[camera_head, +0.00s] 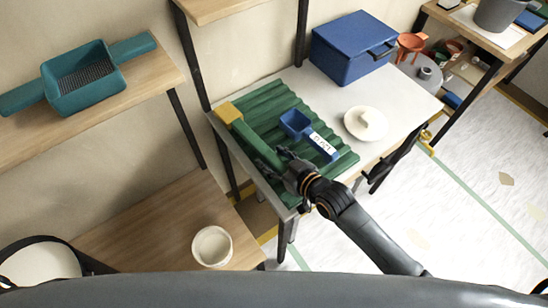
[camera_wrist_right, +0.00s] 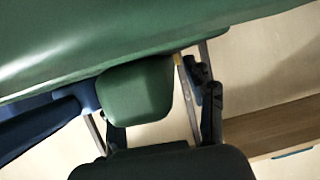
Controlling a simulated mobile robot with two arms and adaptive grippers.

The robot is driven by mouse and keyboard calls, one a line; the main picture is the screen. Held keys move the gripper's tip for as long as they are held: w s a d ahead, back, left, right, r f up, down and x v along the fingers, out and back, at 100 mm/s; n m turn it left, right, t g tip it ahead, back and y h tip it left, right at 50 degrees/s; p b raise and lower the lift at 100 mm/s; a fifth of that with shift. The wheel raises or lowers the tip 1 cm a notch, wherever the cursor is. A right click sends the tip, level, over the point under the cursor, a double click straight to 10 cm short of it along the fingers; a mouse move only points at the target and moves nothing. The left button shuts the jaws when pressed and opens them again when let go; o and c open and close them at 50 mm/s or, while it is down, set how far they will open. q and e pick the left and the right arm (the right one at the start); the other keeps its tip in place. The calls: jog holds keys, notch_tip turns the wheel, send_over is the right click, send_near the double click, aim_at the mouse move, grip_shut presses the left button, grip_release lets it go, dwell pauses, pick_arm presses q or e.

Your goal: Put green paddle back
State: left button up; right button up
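A long green bar with a yellow block at one end, which looks like the green paddle (camera_head: 257,145), lies across a green ridged mat (camera_head: 268,100) on the grey table. My right gripper (camera_head: 287,160) is at the bar's near end. In the right wrist view, a rounded green end (camera_wrist_right: 137,88) shows close ahead, below a broad green surface (camera_wrist_right: 110,35). My right gripper's fingers (camera_wrist_right: 165,120) are spread apart near the green end, with a gap at the right finger. Contact is unclear. My left gripper is not in view.
A blue scoop (camera_head: 295,123) with a labelled handle lies on the mat close to my right gripper. A white lidded dish (camera_head: 365,122) and a blue box (camera_head: 352,47) stand on the table. A teal tray (camera_head: 85,85) is on the left shelf, a white cup (camera_head: 212,246) below.

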jog(key=shift+f, duration=0.1)
jog(key=shift+s+d+b, duration=0.1)
jog(key=shift+b, duration=0.35)
jog(key=v, duration=1.3)
jog(key=shift+s+r+b, duration=0.25)
jog(key=shift+r+b, duration=0.05)
